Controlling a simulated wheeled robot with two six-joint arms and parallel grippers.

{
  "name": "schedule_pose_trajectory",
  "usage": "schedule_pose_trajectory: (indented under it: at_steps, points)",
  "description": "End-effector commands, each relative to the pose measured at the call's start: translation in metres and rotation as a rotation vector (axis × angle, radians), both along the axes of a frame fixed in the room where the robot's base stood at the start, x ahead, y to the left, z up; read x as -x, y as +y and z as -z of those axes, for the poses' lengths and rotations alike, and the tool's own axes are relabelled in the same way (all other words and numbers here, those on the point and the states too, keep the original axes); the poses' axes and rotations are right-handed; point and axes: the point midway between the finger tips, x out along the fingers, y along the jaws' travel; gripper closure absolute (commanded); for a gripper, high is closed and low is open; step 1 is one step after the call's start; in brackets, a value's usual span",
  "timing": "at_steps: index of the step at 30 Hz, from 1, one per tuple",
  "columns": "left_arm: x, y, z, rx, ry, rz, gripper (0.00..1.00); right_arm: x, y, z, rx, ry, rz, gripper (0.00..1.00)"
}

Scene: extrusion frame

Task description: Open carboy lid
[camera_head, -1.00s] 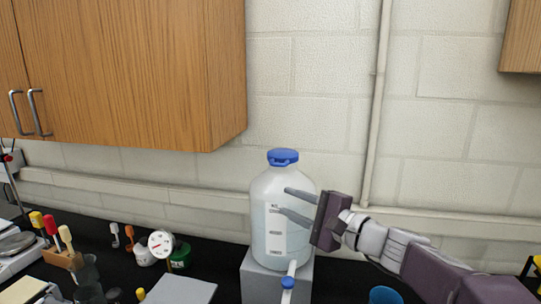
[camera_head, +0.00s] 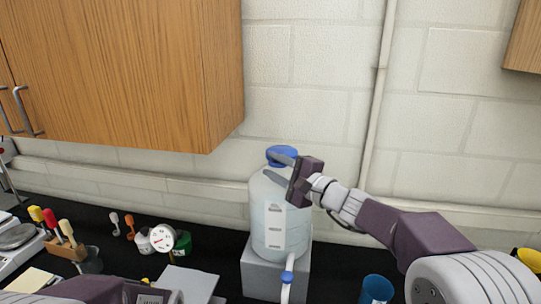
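The carboy (camera_head: 277,222) is a translucent white bottle standing upright on a grey block (camera_head: 262,272). Its blue lid (camera_head: 276,157) sits on the neck, and a blue-tipped spigot (camera_head: 287,277) is at its base. My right gripper (camera_head: 277,165) comes in from the right with two grey fingers apart, at the height of the lid and shoulder. The fingers overlap the lid's right part in the picture; I cannot tell whether they touch it. Part of my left arm (camera_head: 100,290) shows at the bottom left; its fingertips are not seen.
A wooden cabinet (camera_head: 120,70) hangs at the upper left. On the black bench stand a tool block (camera_head: 66,249), a round gauge (camera_head: 161,238), a green jar (camera_head: 182,243) and a blue cup (camera_head: 376,289). The white block wall is close behind the carboy.

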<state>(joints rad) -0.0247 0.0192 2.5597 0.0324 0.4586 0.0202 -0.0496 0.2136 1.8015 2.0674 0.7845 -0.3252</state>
Motion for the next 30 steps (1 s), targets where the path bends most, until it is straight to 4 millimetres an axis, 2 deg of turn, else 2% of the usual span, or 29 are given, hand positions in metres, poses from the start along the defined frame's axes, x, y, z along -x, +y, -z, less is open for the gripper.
schedule_pose_trajectory:
  at_steps: [1,3,11,12,15,16,30]
  points:
    - [0.0001,0.0,-0.0076,0.0,0.0,0.0,0.64,-0.005,0.0044,-0.0034,0.0,0.001,-0.001,0.66]
    - [0.0,0.0,-0.0094,0.0,0.0,0.0,0.64,-0.0092,0.0082,-0.0018,0.001,0.001,0.0,0.66]
    - [0.0001,0.0,-0.0085,0.0,0.0,0.0,0.64,-0.0117,0.0103,0.0003,0.0,-0.001,0.0,0.66]
    - [0.0001,0.0,-0.0085,0.0,0.0,0.0,0.64,-0.0117,0.0102,0.0003,0.0,-0.001,0.0,0.68]
    - [0.0001,0.0,-0.0085,0.0,0.0,0.0,0.64,-0.0117,0.0101,0.0003,0.0,-0.001,0.0,0.96]
    - [0.0001,0.0,-0.0085,0.0,0.0,0.0,0.64,-0.0116,0.0101,0.0004,0.0,-0.001,0.0,1.0]
    - [0.0001,0.0,-0.0084,0.0,0.0,0.0,0.64,-0.0115,0.0101,0.0017,0.001,0.002,0.0,1.0]
